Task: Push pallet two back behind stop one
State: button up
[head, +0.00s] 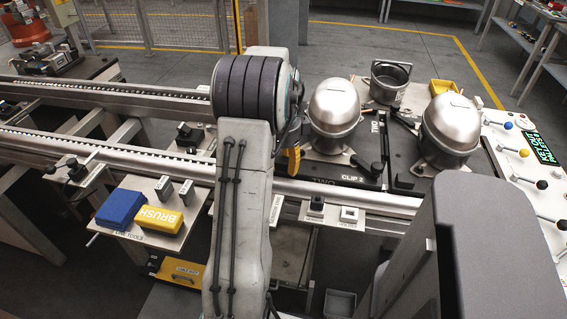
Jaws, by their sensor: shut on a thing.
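Pallet two (341,171) is a dark plate marked TWO on the conveyor rails, under the silver compressor dome (335,108). My arm crosses the left middle of the view and hides most of my gripper (291,146). A little of it shows dark at the right of the arm's joint, just left of pallet two. It is shut on a yellow piece (291,161); the fingertips and the contact with the pallet are not clear. I cannot make out which part is stop one.
Two rails (90,139) run left, largely bare. A side shelf (138,212) holds a blue block (121,207) and a yellow BRUSH block (160,219). A white control panel (530,165) with coloured knobs stands at the right. An open silver pot (389,82) stands behind the domes.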

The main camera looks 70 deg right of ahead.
jog(key=shift+w+a+f+p, duration=0.1)
jog(key=shift+w+p, duration=0.1)
jog(key=shift+w, duration=0.85)
jog(key=shift+w+a+r+p, duration=0.1)
jog(key=shift+w+a+p, duration=0.05)
jog(key=shift+w, duration=0.95)
jog(key=shift+w+a+f+p, duration=0.1)
jog(key=shift+w+p, duration=0.1)
jog(key=shift+w, duration=1.2)
jog(key=shift+w+a+p, duration=0.2)
jog(key=shift+w+p, duration=0.6)
jog(key=shift+w, duration=2.15)
jog(key=shift+w+a+p, duration=0.1)
jog(key=shift+w+p, duration=0.45)
jog(key=shift+w, duration=0.85)
jog(key=o, duration=1.3)
